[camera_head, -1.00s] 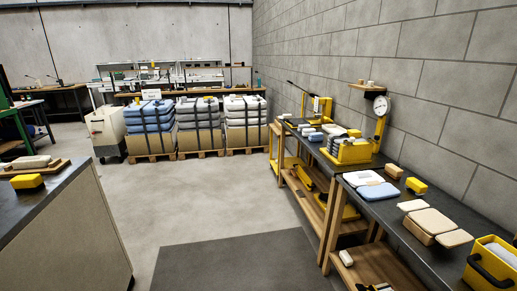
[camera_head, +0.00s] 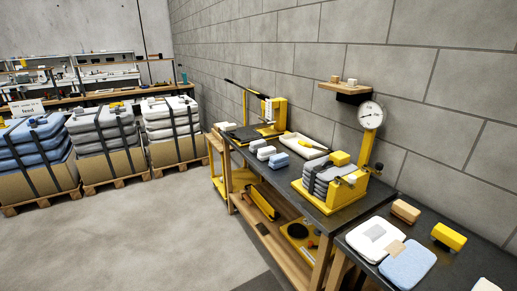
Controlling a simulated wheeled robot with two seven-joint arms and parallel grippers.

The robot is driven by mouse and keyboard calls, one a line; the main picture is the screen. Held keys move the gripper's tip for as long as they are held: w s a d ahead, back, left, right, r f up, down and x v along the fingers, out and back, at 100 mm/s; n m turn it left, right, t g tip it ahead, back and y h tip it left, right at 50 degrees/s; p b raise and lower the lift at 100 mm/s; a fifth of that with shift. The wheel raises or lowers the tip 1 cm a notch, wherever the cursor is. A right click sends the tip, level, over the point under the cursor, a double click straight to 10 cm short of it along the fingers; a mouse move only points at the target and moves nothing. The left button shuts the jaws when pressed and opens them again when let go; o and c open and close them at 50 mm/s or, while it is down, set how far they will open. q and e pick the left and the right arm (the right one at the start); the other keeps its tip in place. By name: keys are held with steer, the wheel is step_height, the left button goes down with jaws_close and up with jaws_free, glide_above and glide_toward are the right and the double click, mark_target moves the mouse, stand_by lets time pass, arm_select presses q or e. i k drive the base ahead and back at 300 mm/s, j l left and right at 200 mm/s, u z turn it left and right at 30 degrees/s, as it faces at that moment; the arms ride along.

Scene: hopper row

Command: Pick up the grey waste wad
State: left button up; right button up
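No object is plainly a grey waste wad at this size. Small soft-looking blocks lie in a row on the dark far bench (camera_head: 243,150): a whitish block (camera_head: 258,145), a pale grey-white block (camera_head: 266,153) and a blue block (camera_head: 279,161). The pale grey-white one may be the wad, but I cannot tell. Small lumps also lie on top of the strapped bales, including a grey lump (camera_head: 37,121) on the blue stack (camera_head: 35,150). Neither of my grippers is in view.
A yellow dial-gauge stand (camera_head: 371,125) with a stack of grey pads (camera_head: 320,178) stands on the bench, beside a white tray (camera_head: 304,145) and a yellow press (camera_head: 275,112). The near bench (camera_head: 365,277) holds white and blue pads. Open concrete floor (camera_head: 140,235) lies left of the benches.

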mark_target(254, 151)
steer(key=z, duration=0.55)
steer(key=i+j+z, duration=0.2)
steer(key=j+z, duration=0.25)
steer(key=i+j+z, duration=0.1)
steer(key=j+z, duration=0.75)
steer(key=i+j, duration=0.05)
